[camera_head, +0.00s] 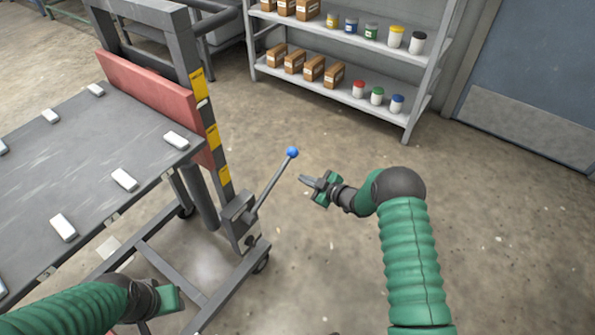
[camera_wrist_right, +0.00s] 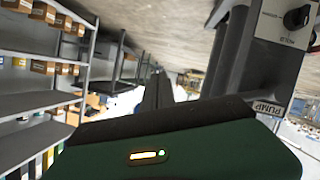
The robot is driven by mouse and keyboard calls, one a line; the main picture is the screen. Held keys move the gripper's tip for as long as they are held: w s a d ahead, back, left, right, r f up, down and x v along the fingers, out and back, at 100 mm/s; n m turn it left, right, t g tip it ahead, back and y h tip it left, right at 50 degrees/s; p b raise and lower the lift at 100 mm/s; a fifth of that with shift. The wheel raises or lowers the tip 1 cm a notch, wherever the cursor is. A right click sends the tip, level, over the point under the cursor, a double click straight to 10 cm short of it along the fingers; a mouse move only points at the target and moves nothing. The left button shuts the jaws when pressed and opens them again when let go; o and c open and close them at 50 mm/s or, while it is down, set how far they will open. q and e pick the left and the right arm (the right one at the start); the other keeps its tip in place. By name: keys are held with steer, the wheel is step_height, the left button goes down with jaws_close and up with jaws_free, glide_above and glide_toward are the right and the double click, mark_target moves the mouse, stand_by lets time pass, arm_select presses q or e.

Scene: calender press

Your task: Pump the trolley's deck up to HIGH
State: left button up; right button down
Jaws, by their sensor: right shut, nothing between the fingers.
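The trolley's grey deck (camera_head: 85,150) fills the left of the head view, with several white blocks on it. Its mast (camera_head: 205,120) carries yellow labels, too small to read. The pump lever (camera_head: 272,182) leans up and right from the pump box (camera_head: 240,222) and ends in a blue ball (camera_head: 292,152). My right gripper (camera_head: 306,181) is shut and empty, just right of the lever and below the ball, apart from it. In the wrist view a PUMP plate (camera_wrist_right: 271,107) and a black dial (camera_wrist_right: 297,18) show at right. My left gripper (camera_head: 170,300) is low at left; its fingers are unclear.
A red bar (camera_head: 150,95) stands along the deck's far edge. A shelf (camera_head: 345,90) with boxes and jars is at the back. A blue door (camera_head: 530,80) is at the right. The floor around the right arm is clear.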

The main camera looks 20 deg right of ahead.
arm_select(q)
steer(key=shift+r+p, duration=0.3)
steer(key=shift+r, duration=0.35)
arm_select(e)
steer(key=v, duration=0.3)
steer(key=shift+r, duration=0.2)
steer(key=shift+w, duration=0.1)
arm_select(q)
steer(key=shift+f, duration=0.1)
